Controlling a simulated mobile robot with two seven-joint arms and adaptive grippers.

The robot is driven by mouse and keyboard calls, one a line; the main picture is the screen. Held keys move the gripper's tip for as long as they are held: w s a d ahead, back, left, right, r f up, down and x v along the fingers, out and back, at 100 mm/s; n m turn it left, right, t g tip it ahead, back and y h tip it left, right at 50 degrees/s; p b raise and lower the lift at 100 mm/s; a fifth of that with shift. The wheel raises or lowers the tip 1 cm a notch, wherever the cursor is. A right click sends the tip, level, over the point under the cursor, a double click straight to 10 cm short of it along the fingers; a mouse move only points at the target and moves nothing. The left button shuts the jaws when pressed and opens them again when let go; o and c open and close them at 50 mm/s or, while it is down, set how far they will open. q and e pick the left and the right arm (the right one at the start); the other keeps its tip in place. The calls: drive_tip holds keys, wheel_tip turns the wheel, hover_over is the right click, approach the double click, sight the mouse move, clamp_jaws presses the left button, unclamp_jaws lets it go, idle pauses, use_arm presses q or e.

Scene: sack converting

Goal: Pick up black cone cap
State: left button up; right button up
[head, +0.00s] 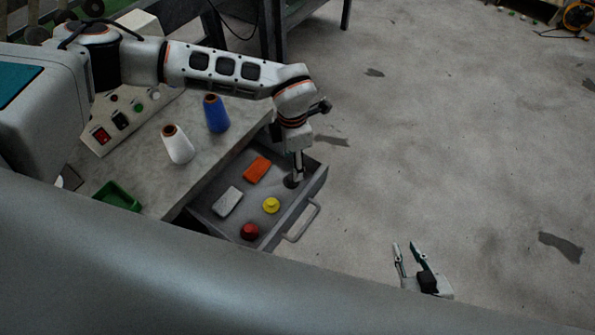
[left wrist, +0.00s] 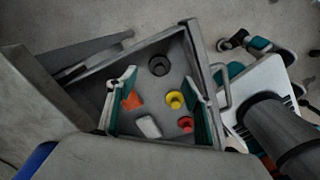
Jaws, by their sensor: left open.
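The black cone cap (left wrist: 159,66) lies in the open drawer (left wrist: 110,68), near a corner, in the left wrist view. In the head view a dark round shape (head: 292,182), apparently the cap, shows just below my left gripper (head: 298,172) and is partly hidden by it. My left gripper is open and empty above the drawer. In the left wrist view its fingers (left wrist: 162,82) stand apart, with the cap beyond their tips, apparently not touching. My right gripper (head: 408,252) is open and empty, out over the floor.
The drawer also holds a yellow cap (head: 271,205), a red cap (head: 250,231), an orange block (head: 257,168) and a grey-white block (head: 227,201). Drawer walls and a handle (head: 304,220) surround them. White (head: 178,145) and blue (head: 216,114) cones stand on the tabletop by a green tray (head: 118,196).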

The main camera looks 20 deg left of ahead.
sight(291, 177)
use_arm(q)
drive_tip(key=f, duration=0.7)
drive_tip(key=shift+s+a+f+p, duration=0.25)
drive_tip(key=shift+a+f+p, duration=0.05)
drive_tip(key=shift+p, duration=0.05)
drive_tip(key=shift+c, duration=0.2)
drive_tip(key=c, duration=0.8)
